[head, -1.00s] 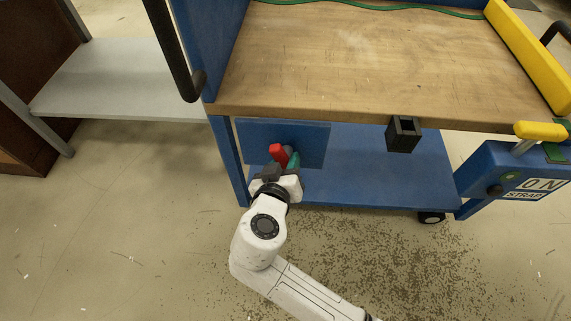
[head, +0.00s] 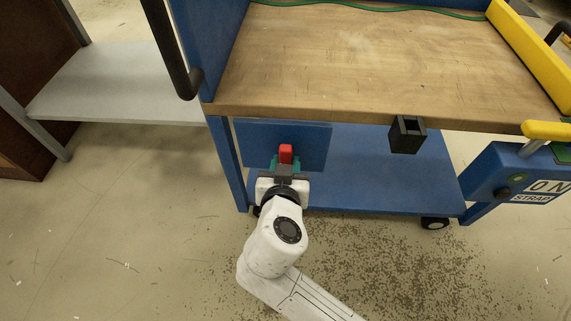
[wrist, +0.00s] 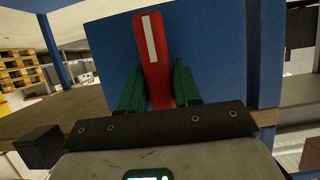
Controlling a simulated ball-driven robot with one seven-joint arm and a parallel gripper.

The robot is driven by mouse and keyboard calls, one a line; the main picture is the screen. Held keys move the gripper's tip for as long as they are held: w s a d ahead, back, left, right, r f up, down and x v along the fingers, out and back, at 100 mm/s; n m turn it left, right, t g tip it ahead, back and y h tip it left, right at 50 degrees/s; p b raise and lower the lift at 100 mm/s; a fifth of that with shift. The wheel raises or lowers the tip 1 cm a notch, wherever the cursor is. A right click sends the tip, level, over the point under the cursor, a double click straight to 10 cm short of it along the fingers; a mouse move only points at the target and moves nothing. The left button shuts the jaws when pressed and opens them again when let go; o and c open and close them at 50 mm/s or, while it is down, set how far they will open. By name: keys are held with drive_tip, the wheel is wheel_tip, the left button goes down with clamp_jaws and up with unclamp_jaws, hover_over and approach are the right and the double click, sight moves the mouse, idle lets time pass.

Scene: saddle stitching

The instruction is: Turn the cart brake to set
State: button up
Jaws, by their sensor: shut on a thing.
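The cart brake is a red lever (head: 285,152) on a blue panel (head: 316,142) at the cart's lower left front. In the wrist view the lever (wrist: 144,32) has a white stripe and leans slightly left at its top. In the head view it stands about upright. My gripper (head: 285,164) has one green finger on each side of the lever and is shut on it. In the wrist view both green fingers (wrist: 158,72) flank its lower part. The lever's pivot is hidden behind my gripper.
The cart's wooden top (head: 370,65) overhangs the panel, with a black holder (head: 407,136) on its front edge. A blue lower shelf (head: 390,180) lies to the right. A blue box labelled STRAP (head: 515,178) stands far right. The floor in front is open, with scattered debris.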

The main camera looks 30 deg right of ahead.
drive_tip(key=o, duration=1)
drive_tip(key=shift+c, duration=0.2)
drive_tip(key=shift+a, duration=0.1)
drive_tip(key=p+v, duration=0.3)
drive_tip(key=v, duration=0.7)
drive_tip(key=shift+s+r+p, duration=0.2)
drive_tip(key=shift+s+p, duration=0.1)
drive_tip(key=shift+p, duration=0.1)
